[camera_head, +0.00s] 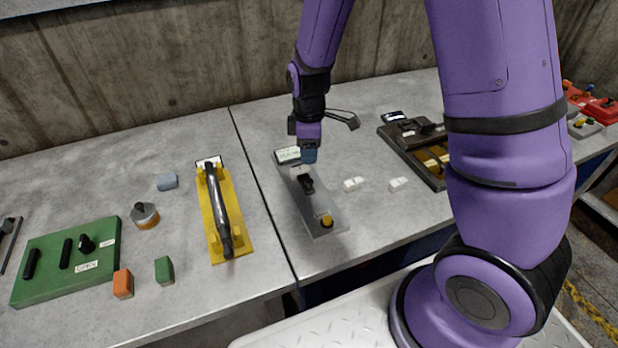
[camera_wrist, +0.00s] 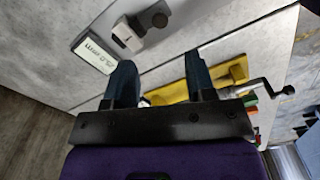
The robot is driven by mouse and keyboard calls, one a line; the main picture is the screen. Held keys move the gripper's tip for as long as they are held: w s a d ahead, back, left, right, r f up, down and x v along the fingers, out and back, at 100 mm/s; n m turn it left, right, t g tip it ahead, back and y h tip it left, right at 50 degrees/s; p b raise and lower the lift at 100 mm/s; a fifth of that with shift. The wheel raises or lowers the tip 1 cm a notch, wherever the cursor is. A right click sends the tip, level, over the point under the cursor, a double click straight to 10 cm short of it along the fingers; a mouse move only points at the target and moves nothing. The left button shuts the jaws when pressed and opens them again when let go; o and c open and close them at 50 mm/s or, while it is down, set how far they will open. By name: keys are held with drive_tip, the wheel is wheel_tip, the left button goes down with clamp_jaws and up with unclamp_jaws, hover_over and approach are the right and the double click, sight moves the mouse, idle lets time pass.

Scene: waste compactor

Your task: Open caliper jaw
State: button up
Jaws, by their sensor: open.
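The likely caliper is a flat grey plate fixture (camera_head: 322,212) on the table, just right of the seam. My gripper (camera_head: 309,156) is near the far end, beside the display. In the wrist view its two blue fingers (camera_wrist: 160,62) stand apart, with nothing held between them. The display (camera_wrist: 93,53) and a pale block (camera_wrist: 127,36) with a dark knob show at upper left. I cannot tell which part is the jaw.
A yellow fixture with a dark bar (camera_head: 232,222) lies left of the seam. A green board (camera_head: 62,270) and several small blocks are further left. Two white blocks (camera_head: 353,183) lie right of the grey plate. A dark tray (camera_head: 418,140) is behind them. A concrete wall bounds the back.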

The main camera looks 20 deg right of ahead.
sight(309, 180)
wheel_tip(309, 180, down, 10)
drive_tip(key=shift+f, duration=0.1)
idle(0.4)
clamp_jaws()
